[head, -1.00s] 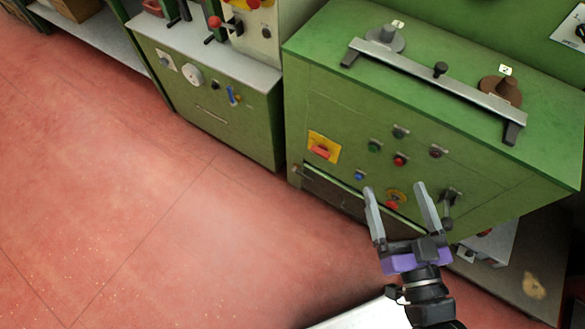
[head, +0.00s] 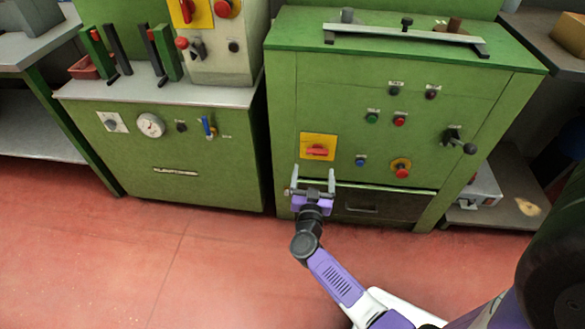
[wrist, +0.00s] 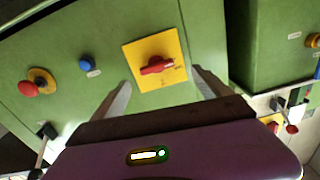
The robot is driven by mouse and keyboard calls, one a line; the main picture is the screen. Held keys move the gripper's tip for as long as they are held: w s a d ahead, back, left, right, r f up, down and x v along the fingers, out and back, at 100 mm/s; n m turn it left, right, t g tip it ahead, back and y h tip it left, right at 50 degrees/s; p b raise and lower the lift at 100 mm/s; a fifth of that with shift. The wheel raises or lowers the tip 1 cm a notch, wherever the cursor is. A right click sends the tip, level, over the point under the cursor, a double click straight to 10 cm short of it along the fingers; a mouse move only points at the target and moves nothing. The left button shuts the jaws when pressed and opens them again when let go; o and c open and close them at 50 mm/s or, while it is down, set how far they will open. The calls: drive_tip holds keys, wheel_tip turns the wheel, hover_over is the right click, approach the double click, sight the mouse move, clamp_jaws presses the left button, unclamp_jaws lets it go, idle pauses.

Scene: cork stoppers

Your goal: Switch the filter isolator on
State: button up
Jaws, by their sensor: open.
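A red rotary handle (head: 317,151) sits on a square yellow plate (head: 318,138) at the left of the right-hand green cabinet's front. The handle lies about horizontal. The wrist view also shows the handle (wrist: 157,66) on its yellow plate (wrist: 135,52), between and beyond my fingertips. My gripper (head: 313,172) is open and empty, just below the plate in the head view and apart from the handle. A second yellow plate (head: 203,12) with a red handle is on the left machine, cut by the top edge. I cannot read which is labelled filter isolator.
A blue button (head: 360,161), a red button on a yellow ring (head: 402,168), green and red buttons, and a black lever (head: 459,141) share the cabinet front. The left cabinet (head: 190,165) stands beside it. The red floor (head: 130,260) in front is clear.

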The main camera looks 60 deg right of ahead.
sight(317, 155)
drive_tip(key=shift+n+g, duration=0.3)
drive_tip(key=b+x, duration=0.1)
drive_tip(key=x, duration=0.2)
drive_tip(key=b+x, duration=0.2)
drive_tip(key=x, duration=0.1)
drive_tip(key=shift+s+d, duration=0.15)
drive_tip(key=shift+d, duration=0.15)
drive_tip(key=shift+w+d+r, duration=0.15)
drive_tip(key=shift+w+d, duration=0.1)
drive_tip(key=shift+d, duration=0.4)
drive_tip(key=c, duration=1.4)
drive_tip(key=shift+o, duration=0.2)
